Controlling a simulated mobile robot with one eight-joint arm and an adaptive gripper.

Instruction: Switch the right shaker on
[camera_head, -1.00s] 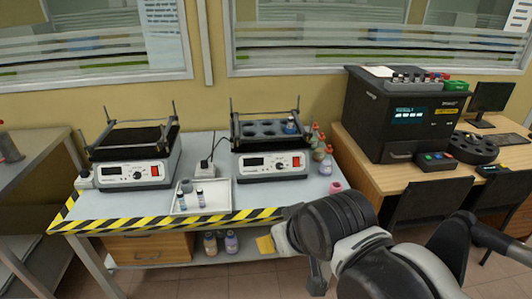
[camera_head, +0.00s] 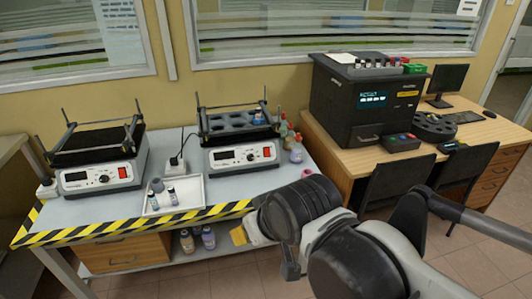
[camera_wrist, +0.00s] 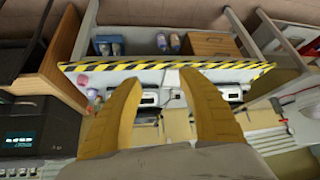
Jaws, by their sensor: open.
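The right shaker (camera_head: 239,157) stands at the back right of the grey bench, with a platform of round holes on top. Its front has a dark display, a knob and a red switch (camera_head: 266,152); I cannot tell the switch's position. The left shaker (camera_head: 100,176) has a flat black platform and its own red switch. My gripper (camera_head: 240,234) is in front of the bench's front edge, apart from both shakers. In the wrist view its two yellow fingers (camera_wrist: 157,95) are spread with nothing between them. Both shaker fronts show there small and upside down.
A white tray (camera_head: 190,204) with small bottles lies between the shakers, near the striped bench edge. Several bottles (camera_head: 296,152) and a pink-topped item stand right of the right shaker. A black analyser (camera_head: 345,105) stands on the wooden desk (camera_head: 345,158), with chairs before it.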

